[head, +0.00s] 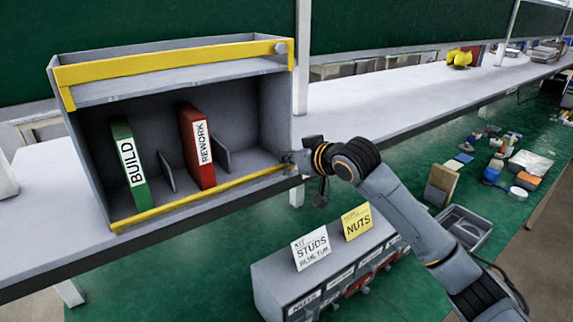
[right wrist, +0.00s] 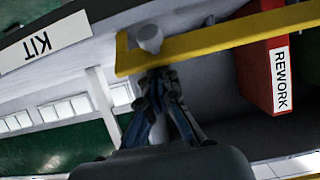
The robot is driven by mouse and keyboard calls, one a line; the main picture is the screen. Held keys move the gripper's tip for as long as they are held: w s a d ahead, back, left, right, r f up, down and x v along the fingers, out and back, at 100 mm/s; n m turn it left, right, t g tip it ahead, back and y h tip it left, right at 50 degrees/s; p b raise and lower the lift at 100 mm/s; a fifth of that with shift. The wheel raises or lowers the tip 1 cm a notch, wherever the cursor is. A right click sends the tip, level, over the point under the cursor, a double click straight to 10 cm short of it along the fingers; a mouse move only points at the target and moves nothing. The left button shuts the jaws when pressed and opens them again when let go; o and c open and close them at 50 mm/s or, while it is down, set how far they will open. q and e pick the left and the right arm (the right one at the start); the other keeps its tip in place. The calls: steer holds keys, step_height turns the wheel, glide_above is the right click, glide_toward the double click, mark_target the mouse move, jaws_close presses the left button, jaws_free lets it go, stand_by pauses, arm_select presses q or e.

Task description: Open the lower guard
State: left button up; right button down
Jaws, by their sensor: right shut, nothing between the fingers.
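The grey shelf unit (head: 275,110) on the bench has two yellow guards. The lower guard (head: 200,197) is a yellow bar across the front of the lower compartment, low in front of the binders. The upper guard (head: 170,62) runs along the top, with a pale knob (head: 281,47) at its right end. My right gripper (head: 289,160) is at the right end of the lower guard. In the right wrist view the shut, empty fingers (right wrist: 160,82) are close to a white knob (right wrist: 148,38) on the end of a yellow bar (right wrist: 225,40); whether they touch is unclear. My left gripper is not in view.
A green BUILD binder (head: 128,165) and a red REWORK binder (head: 197,147) stand behind the lower guard, with small dividers. A grey bin unit (head: 275,285) with STUDS and NUTS cards stands below.

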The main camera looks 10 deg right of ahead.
mark_target(291, 176)
steer(key=shift+s+d+f+t+b, duration=0.1)
steer(key=shift+f+t+b, duration=0.2)
steer(key=shift+f, duration=0.15)
steer(key=s+f+t+b, duration=0.1)
steer(key=b, duration=0.2)
steer(key=f+t+y+b, duration=0.1)
steer(key=t+b, duration=0.1)
steer(key=b, duration=0.2)
steer(key=s+d+f+t+y+b, duration=0.1)
steer(key=b, duration=0.2)
steer(key=shift+s+f+b, duration=0.3)
steer(key=shift+s+f, duration=0.05)
arm_select(q)
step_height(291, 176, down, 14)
steer(key=b, duration=0.1)
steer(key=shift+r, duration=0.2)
arm_select(e)
steer(key=shift+s+d+f+t, duration=0.1)
steer(key=shift+s+f+t, duration=0.15)
steer(key=shift+t, duration=0.45)
arm_select(q)
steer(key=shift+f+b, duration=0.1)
steer(key=shift+b, duration=0.2)
arm_select(e)
steer(key=shift+f, duration=0.15)
